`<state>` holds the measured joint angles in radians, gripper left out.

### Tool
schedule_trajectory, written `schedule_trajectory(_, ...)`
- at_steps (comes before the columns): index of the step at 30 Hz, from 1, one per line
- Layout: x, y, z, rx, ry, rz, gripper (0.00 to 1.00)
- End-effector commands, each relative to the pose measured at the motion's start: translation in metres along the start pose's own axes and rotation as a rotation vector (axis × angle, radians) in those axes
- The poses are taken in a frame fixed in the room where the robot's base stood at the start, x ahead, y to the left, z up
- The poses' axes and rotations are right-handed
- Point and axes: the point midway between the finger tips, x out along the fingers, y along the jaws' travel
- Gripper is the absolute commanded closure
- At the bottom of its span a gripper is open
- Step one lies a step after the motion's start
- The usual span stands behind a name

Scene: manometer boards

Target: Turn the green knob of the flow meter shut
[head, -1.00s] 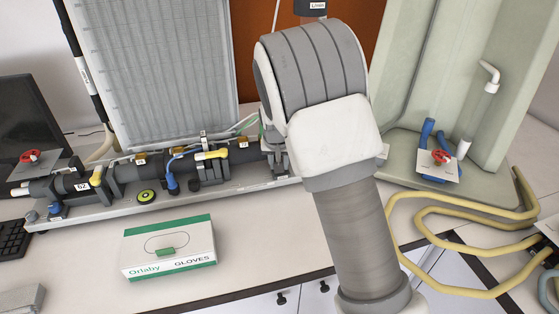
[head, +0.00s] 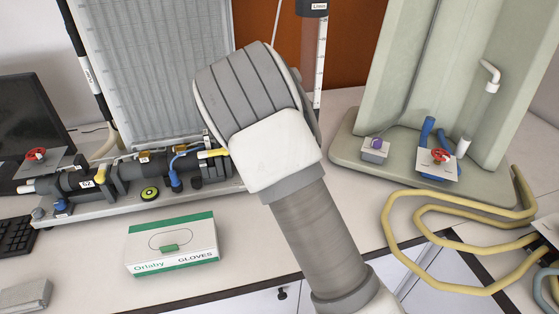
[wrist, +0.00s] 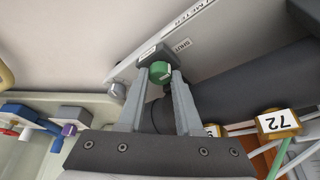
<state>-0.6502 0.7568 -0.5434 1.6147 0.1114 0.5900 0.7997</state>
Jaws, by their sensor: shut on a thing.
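The green knob (wrist: 160,71) shows in the wrist view on a dark block, beside a white plate with a "SHUT" label (wrist: 183,46). My gripper (wrist: 158,80) is shut on the green knob, with one grey finger on each side of it. The knob's pointer direction is too small to read. In the head view the flow meter (head: 313,60) is an upright clear tube with a scale and a dark top. Its lower part, the knob and my gripper are hidden there behind my arm.
A dark pipe with a brass fitting tagged "72" (wrist: 277,123) lies to the right in the wrist view. The head view shows a purple knob (head: 376,143), red handwheels (head: 440,156), yellow hose (head: 450,210) and a glove box (head: 171,244). The front bench around the box is mostly clear.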

Motion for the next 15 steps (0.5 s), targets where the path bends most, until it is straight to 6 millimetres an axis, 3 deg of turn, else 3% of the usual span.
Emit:
schedule_trajectory(8,0.0000,-0.0002,0.0005,0.002,-0.001,0.000,1.00)
schedule_trajectory(9,0.0001,-0.0002,0.0005,0.002,-0.001,0.000,0.61)
schedule_trajectory(11,0.0001,-0.0002,0.0005,0.002,-0.001,0.000,0.54)
schedule_trajectory(15,0.0001,-0.0001,0.0004,0.001,-0.001,0.000,0.54)
